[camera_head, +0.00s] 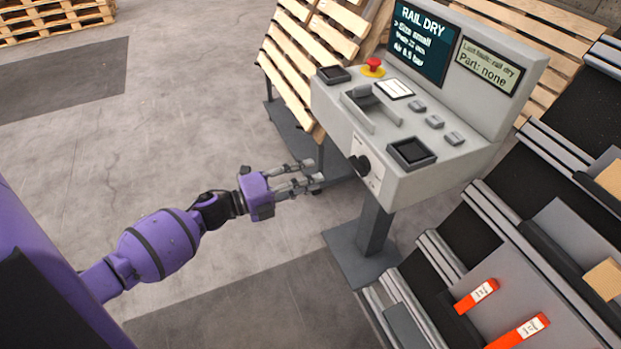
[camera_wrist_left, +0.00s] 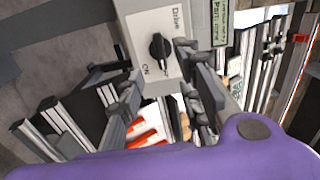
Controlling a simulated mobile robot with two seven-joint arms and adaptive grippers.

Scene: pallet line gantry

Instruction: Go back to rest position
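My left gripper (camera_head: 312,174) reaches in from the left in the head view, in front of the control console (camera_head: 432,165). Its fingers are apart and nothing is between them. The black rotary knob (camera_head: 360,163) on the console's front face is just beyond the fingertips, with a gap between. In the left wrist view the knob (camera_wrist_left: 160,47) sits on a white plate marked "Drive" and "ON", and the spread fingers show below and to both sides of it. My right gripper is in neither view.
The console has a red emergency button (camera_head: 373,67), a screen (camera_head: 421,42) reading "RAIL DRY" and a grey post (camera_head: 374,226). Wooden pallets (camera_head: 313,50) lean behind it. Rails with orange parts (camera_head: 476,296) lie at the right. Floor at left is open.

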